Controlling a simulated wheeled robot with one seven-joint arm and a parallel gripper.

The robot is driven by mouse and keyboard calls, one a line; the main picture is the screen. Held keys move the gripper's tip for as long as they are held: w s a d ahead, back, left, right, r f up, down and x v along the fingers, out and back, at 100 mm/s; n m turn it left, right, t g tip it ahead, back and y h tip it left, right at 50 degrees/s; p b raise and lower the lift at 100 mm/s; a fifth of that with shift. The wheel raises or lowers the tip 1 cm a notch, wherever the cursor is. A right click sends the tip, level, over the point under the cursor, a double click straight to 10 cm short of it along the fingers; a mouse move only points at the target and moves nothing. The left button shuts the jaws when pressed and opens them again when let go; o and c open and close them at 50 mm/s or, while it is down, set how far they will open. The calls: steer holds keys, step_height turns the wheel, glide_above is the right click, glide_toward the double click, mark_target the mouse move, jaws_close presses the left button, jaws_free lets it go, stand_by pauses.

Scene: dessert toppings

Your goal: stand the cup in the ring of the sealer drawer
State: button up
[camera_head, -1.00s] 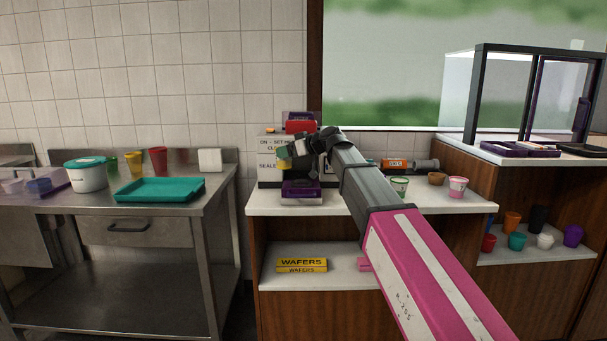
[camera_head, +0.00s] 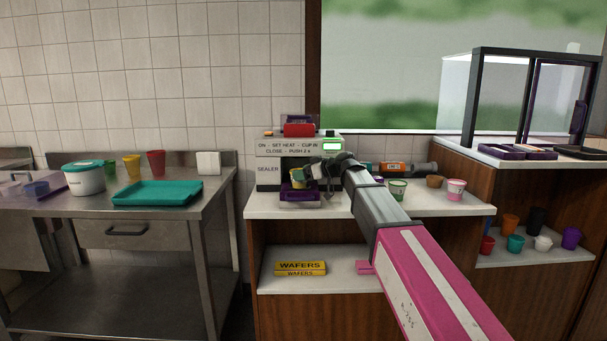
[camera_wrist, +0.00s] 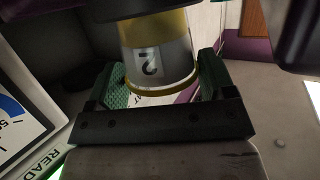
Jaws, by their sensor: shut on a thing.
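The cup (camera_wrist: 160,62) is whitish with yellow bands and an upside-down "2" in the wrist view. My gripper (camera_wrist: 162,78) is shut on it, with a green pad on each side. In the head view the cup (camera_head: 297,173) is small, just over the purple sealer drawer (camera_head: 299,194), with my gripper (camera_head: 308,172) at its right. The sealer (camera_head: 270,152) is a pale box with a red handle on top. The drawer's ring is hidden, and I cannot tell whether the cup touches it. Part of a purple surface (camera_wrist: 245,48) shows behind the cup in the wrist view.
Right of the sealer on the white counter (camera_head: 400,211) stand a green-and-white cup (camera_head: 397,190), a brown cup (camera_head: 435,181) and a pink cup (camera_head: 456,189). An orange-labelled cylinder (camera_head: 393,168) lies behind. Yellow wafer boxes (camera_head: 301,268) sit on the shelf below.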

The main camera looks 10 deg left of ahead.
steer(key=o, duration=1.1)
steer(key=shift+f, duration=0.1)
steer(key=shift+c, duration=0.2)
steer(key=v, duration=1.2)
